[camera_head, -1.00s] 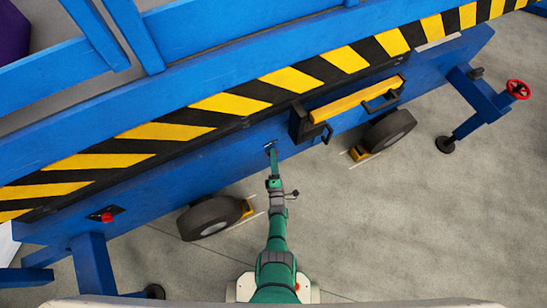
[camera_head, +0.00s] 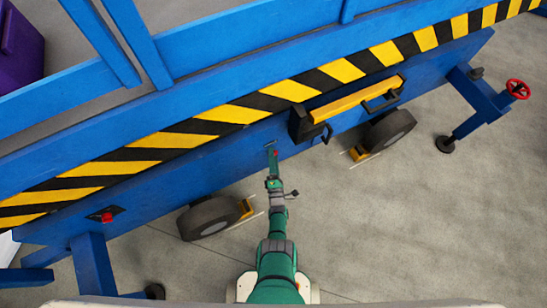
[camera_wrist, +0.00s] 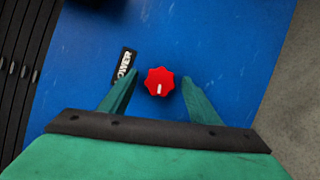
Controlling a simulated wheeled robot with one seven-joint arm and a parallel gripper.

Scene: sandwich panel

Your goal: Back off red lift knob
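The red lift knob (camera_wrist: 158,82) is a lobed dial with a white pointer mark on the blue panel (camera_wrist: 225,50). In the wrist view it appears between the two green fingers of my gripper (camera_wrist: 159,79), with a gap on each side. The fingers are open and do not touch it. How far the tips are from the panel is hard to tell. A black label (camera_wrist: 124,62) with white lettering is partly hidden by the left finger.
A yellow bar with black handles (camera_head: 355,98) is right of my gripper. Wheels (camera_head: 210,218) and yellow chocks stand below. The yellow-black striped deck edge (camera_head: 233,113) runs above. A red control (camera_head: 107,217) is far left, a red handwheel (camera_head: 517,89) far right. Floor at lower right is clear.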

